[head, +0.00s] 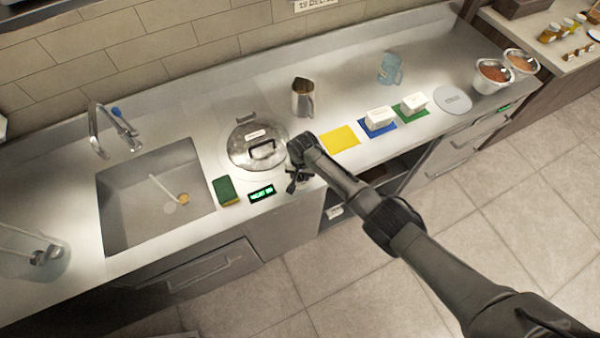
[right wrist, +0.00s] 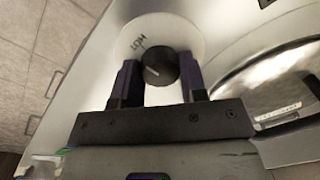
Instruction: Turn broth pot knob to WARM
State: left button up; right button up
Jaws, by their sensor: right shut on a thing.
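The broth pot with a clear lid (head: 242,157) is set in the counter. The black round knob (right wrist: 158,65) shows in the right wrist view on a white dial disc (right wrist: 190,40). A pale pointer line marks the knob's face, and lettering like "HOT" is on the disc. My right gripper (right wrist: 158,80) is shut on the knob, one finger on each side. In the head view my right gripper (head: 297,180) is at the counter's front edge, right of the pot, and hides the knob. A small display (head: 262,193) with green text is in front of the pot. My left gripper is out of view.
A green sponge (head: 227,190) lies left of the display, beside the sink (head: 125,215). A steel pitcher (head: 303,98) stands behind my right gripper. A yellow mat (head: 341,139) lies to its right, with white tubs (head: 380,117) on coloured mats farther right.

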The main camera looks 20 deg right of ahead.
jog(key=shift+n, duration=0.4)
jog(key=shift+n+p, duration=0.35)
jog(key=shift+n, duration=0.65)
jog(key=n, duration=0.2)
jog(key=shift+n, duration=0.4)
jog(key=n, duration=0.3)
jog(key=shift+f+n, duration=0.1)
jog(key=shift+n, duration=1.3)
jog(key=shift+n+g, duration=0.3)
jog(key=o, duration=0.9)
